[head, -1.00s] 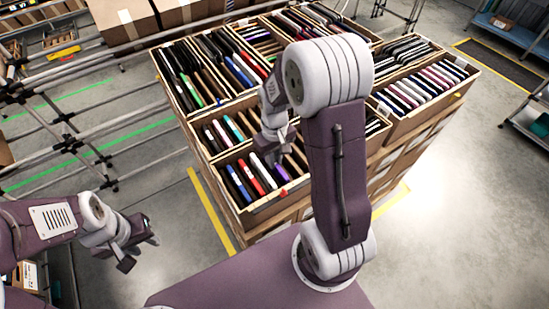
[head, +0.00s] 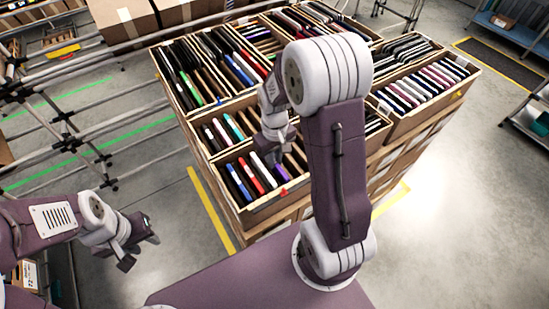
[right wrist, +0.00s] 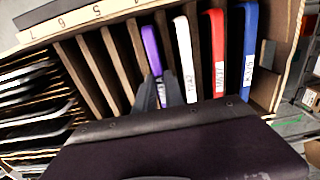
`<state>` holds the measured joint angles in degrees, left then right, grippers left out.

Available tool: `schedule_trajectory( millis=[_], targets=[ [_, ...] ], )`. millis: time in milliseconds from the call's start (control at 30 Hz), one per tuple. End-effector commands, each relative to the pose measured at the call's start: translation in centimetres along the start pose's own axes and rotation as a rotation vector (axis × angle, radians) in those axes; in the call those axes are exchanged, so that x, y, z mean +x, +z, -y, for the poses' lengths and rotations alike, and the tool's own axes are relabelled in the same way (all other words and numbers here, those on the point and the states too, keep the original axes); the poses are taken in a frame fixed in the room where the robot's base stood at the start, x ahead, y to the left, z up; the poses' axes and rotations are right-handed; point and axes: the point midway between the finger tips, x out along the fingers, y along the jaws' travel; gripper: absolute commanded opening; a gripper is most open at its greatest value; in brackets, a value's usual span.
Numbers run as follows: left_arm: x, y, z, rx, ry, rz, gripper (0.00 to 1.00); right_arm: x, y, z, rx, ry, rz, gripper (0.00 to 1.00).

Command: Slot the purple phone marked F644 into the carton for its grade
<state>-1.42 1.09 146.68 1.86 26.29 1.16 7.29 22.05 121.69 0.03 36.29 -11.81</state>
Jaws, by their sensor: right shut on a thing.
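The purple phone (right wrist: 150,48) stands on edge in a slot of the front carton (head: 262,206), next to a white phone (right wrist: 184,58). My right gripper (right wrist: 154,92) is shut on the purple phone, with its fingers at the near end of it. In the head view my right gripper (head: 275,158) is over the front carton, partly behind my right arm, and little of the purple phone (head: 278,173) shows. No mark on it can be read. My left gripper (head: 140,250) is open and empty, left of the cartons over the floor.
A red phone (right wrist: 216,55) and a blue phone (right wrist: 248,50) stand beyond the white one. Empty slots with wooden dividers (right wrist: 95,65) lie on the purple phone's other side. More tilted cartons hold phones behind and at right, such as the right carton (head: 424,120).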

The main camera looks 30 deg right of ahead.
Motion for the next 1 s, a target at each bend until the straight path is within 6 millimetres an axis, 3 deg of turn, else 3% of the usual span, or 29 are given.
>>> schedule_trajectory(
  millis=[400,433,500,833,1000],
  targets=[
    [0.0,0.0,0.0,0.000,0.000,0.000,0.36,0.1,0.0,0.0,0.000,0.000,0.000,0.00],
    [0.0,0.0,0.0,0.000,0.000,0.000,0.36,0.1,0.0,0.0,0.000,0.000,0.000,0.22],
    [0.0,0.0,0.0,0.000,0.000,0.000,0.36,0.1,0.0,0.0,0.000,0.000,0.000,0.39],
    [0.1,0.0,0.0,0.000,0.000,0.000,0.36,-0.1,0.0,0.0,0.000,0.000,0.000,0.39],
    [0.6,0.1,0.0,0.000,0.000,0.000,0.36,-3.1,-0.2,0.0,0.000,0.002,-0.008,0.39]
  ],
)
